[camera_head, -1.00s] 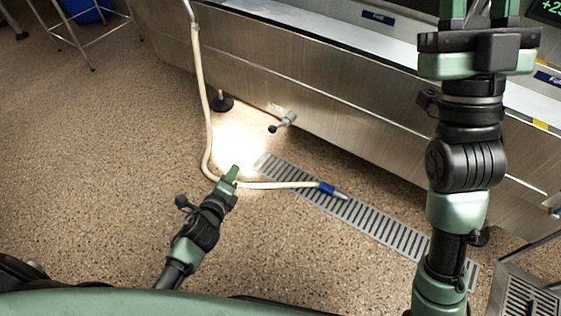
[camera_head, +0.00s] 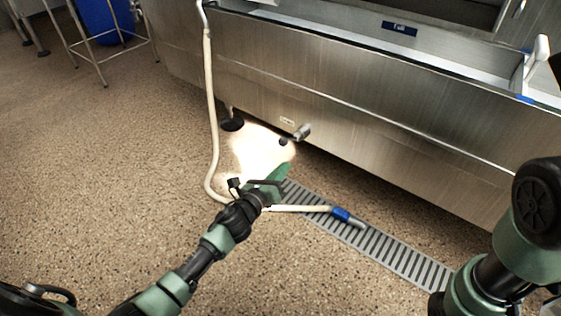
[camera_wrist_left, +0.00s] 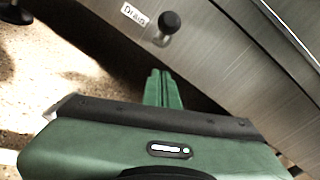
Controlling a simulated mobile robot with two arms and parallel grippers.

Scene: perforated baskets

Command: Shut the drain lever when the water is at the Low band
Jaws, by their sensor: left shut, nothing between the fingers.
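The drain lever (camera_head: 301,132), a short metal stub with a dark round knob (camera_head: 283,142), sticks out low on the steel tank's front (camera_head: 360,125). In the left wrist view the black knob (camera_wrist_left: 169,21) shows beside a white "Drain" label (camera_wrist_left: 134,14). My left gripper (camera_head: 284,170) is shut and empty, a little below and in front of the knob, apart from it. Its green fingertips (camera_wrist_left: 163,76) point toward the knob in the wrist view. A blue "Full" tag (camera_head: 399,28) is on the tank's upper inside wall. I cannot read the water level, and no Low band is visible. My right gripper is out of view.
A cream hose (camera_head: 211,120) hangs down the tank's left side and runs along the floor behind my left wrist to a blue nozzle (camera_head: 345,216). The nozzle lies on a floor grate (camera_head: 400,258). A tank foot (camera_head: 231,122) stands left of the lever.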

